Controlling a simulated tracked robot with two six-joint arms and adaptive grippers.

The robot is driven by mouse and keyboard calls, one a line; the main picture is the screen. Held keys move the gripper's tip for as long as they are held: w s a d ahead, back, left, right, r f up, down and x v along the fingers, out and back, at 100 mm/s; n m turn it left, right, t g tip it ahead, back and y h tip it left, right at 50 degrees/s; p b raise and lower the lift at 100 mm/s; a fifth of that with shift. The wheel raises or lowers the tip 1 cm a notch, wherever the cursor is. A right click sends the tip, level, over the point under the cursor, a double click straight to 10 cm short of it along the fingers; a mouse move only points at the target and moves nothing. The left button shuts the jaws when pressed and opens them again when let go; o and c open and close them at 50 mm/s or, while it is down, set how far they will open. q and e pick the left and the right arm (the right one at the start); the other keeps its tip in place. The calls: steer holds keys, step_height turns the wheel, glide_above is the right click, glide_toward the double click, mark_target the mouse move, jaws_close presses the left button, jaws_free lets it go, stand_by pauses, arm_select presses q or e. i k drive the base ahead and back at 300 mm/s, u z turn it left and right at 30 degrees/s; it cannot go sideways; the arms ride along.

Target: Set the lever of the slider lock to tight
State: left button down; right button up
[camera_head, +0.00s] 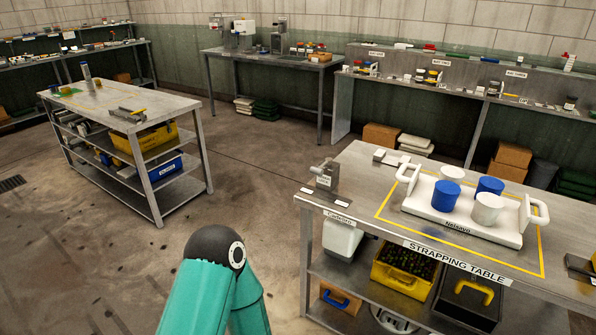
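I cannot pick out the slider lock or its lever for certain at this size, so its setting cannot be read. A grey metal fixture (325,175) with a small upright part stands at the left end of the strapping table (362,209). A low grey device (127,115) with a yellow piece beside it lies on the left workbench (95,101). A dark device with a yellow part (580,267) is cut off at the right edge. A teal arm link of mine with a black joint rises at the bottom centre. Neither gripper is in view.
A white tray (460,228) with handles holds blue and white cylinders inside a yellow outline on the strapping table. Bins and cases fill its lower shelf. Open concrete floor (240,190) lies between the two tables. More benches line the back wall.

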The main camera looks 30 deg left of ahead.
mark_target(318, 171)
steer(key=u, duration=0.45)
steer(key=i, duration=1.3)
steer(key=u, duration=0.1)
